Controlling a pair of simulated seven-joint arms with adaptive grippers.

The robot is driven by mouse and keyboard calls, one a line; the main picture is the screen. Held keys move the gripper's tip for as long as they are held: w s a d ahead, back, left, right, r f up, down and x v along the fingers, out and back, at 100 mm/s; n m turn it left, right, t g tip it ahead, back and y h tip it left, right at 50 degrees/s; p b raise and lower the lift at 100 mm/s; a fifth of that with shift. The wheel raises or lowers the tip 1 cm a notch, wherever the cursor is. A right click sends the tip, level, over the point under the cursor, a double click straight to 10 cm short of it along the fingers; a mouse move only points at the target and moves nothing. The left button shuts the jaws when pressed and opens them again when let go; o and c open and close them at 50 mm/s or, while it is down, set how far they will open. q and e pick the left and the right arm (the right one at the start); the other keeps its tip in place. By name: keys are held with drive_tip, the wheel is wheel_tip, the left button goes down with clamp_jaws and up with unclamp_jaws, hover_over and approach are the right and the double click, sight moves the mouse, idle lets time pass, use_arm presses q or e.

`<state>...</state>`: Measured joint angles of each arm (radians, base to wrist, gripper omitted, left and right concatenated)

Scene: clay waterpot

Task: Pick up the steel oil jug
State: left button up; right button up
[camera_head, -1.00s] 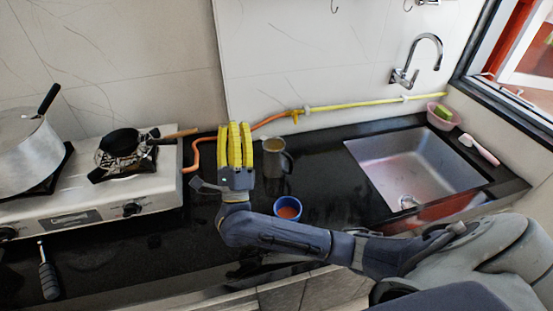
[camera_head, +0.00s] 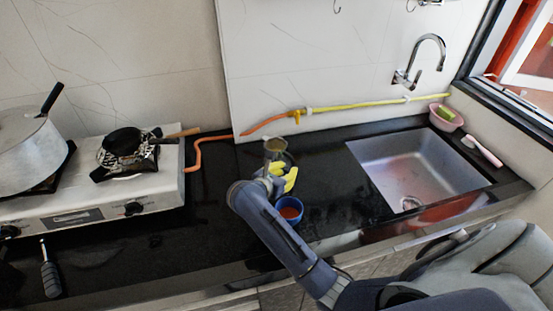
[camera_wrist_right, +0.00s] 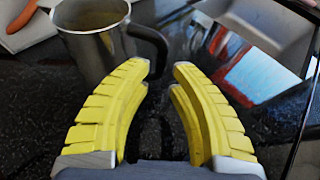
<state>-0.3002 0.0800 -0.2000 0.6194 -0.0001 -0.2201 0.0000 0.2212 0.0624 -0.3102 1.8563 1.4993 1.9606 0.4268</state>
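The steel oil jug (camera_head: 275,146) stands upright on the black counter near the back wall, its lower part hidden behind my right gripper (camera_head: 284,173). In the right wrist view the jug (camera_wrist_right: 97,48) is at upper left, with an open top and a dark curved handle (camera_wrist_right: 152,42) on its right side. My right gripper (camera_wrist_right: 163,70) is open, its yellow fingers pointing toward the jug. The handle's lower end shows just beyond and between the fingertips, nearer the left finger. I cannot tell whether they touch. My left gripper is not in view.
A blue cup (camera_head: 290,208) with reddish contents stands just in front of my right gripper. The sink (camera_head: 415,160) is to the right, the white stove (camera_head: 85,200) to the left. An orange hose (camera_head: 197,155) runs along the wall behind the jug.

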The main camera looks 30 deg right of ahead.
sight(292, 167)
drive_tip(key=shift+x, duration=2.35)
drive_tip(key=shift+o, duration=0.3)
clamp_jaws()
drive_tip(key=shift+r, duration=0.1)
